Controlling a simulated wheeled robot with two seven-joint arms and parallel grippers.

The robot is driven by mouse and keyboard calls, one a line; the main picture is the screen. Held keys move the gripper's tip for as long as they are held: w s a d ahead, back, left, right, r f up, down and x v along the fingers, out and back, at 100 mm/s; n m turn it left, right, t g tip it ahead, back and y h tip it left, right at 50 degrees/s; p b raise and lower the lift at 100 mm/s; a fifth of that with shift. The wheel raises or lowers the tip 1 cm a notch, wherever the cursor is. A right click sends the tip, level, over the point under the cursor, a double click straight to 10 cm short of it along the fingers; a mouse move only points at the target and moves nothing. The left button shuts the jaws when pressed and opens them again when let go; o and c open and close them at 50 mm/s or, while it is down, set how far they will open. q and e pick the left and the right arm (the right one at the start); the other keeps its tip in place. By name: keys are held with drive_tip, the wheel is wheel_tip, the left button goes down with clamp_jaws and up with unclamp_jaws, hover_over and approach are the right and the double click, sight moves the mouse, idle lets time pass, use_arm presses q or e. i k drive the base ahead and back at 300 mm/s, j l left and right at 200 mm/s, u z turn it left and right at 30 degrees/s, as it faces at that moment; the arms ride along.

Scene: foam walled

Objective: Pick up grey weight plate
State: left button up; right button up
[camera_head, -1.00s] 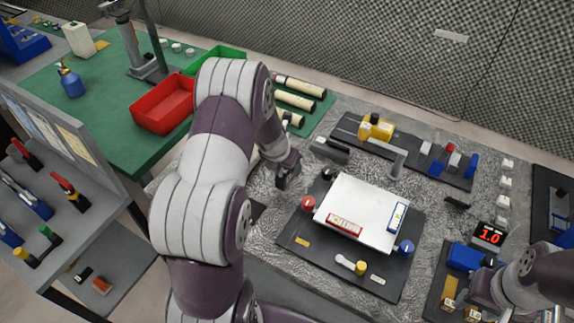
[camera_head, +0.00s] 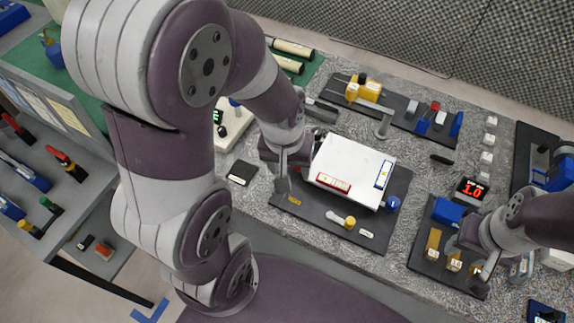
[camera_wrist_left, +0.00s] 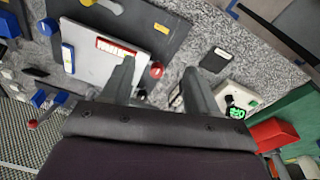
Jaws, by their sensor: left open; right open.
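I cannot single out the grey weight plate for certain. Small grey pieces (camera_head: 516,268) stand beside my right gripper in the head view, partly hidden by the arm. My right gripper (camera_head: 476,262) is open, low over the dark tray of yellow blocks (camera_head: 433,241). My left gripper (camera_head: 286,178) is open, at the left edge of the white panel (camera_head: 350,165). In the left wrist view its fingers (camera_wrist_left: 160,88) point at the panel's corner, with a red knob (camera_wrist_left: 156,70) seen between them. Nothing shows between its fingers that it holds.
The white panel sits on a black board (camera_head: 310,212) with a blue knob (camera_head: 393,203) and a yellow knob (camera_head: 350,222). A red display (camera_head: 472,189) stands behind the block tray. A rack with a yellow clamp (camera_head: 364,90) lies at the back. Bare grey bench (camera_head: 410,165) separates the boards.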

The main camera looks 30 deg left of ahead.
sight(518, 274)
drive_tip(key=k+j+z, duration=0.1)
drive_tip(key=z, duration=1.4)
drive_tip(key=k+j, duration=0.05)
